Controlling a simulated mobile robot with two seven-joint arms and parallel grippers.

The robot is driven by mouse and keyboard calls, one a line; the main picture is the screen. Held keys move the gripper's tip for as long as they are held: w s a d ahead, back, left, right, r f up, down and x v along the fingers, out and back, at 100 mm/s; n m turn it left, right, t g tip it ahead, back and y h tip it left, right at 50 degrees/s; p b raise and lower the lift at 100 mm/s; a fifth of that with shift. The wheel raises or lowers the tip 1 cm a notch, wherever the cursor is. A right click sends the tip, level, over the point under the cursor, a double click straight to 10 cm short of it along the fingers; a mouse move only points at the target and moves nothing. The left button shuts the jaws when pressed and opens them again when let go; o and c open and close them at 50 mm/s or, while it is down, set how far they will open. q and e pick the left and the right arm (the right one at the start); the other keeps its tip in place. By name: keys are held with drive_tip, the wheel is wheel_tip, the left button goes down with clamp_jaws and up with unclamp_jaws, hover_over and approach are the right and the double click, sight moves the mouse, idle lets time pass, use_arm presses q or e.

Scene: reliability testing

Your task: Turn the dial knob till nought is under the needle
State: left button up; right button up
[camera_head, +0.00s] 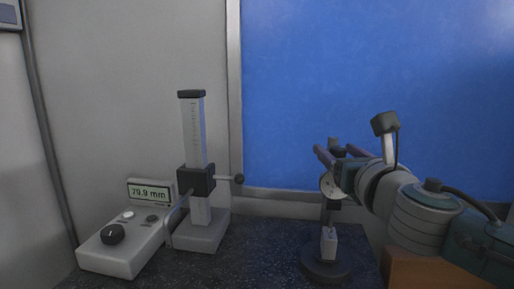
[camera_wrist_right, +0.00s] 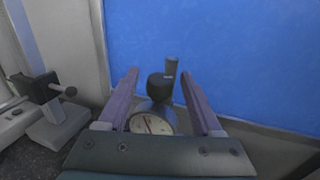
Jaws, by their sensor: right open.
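The dial gauge (camera_head: 328,187) is at the right in the head view, upright on its stand and partly hidden by my right gripper (camera_head: 334,150). In the right wrist view its round pale face (camera_wrist_right: 152,125) shows at the bottom centre, partly cut off by the gripper body, with a thin reddish needle. The numbers are too small to read. A black knob (camera_wrist_right: 160,86) stands above the face. My right gripper (camera_wrist_right: 160,72) is open, with one purple finger on each side of the knob and visible gaps between. My left gripper is not in view.
A height gauge with a grey column (camera_head: 194,134) stands left of the dial gauge. Beside it is a control box (camera_head: 122,252) with a black knob and a display reading about 79.9 mm. The dark speckled worktop (camera_head: 262,252) is clear between them. A blue panel (camera_head: 370,70) is behind.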

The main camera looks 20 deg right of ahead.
drive_tip(key=shift+w, duration=0.3)
clamp_jaws()
idle(0.4)
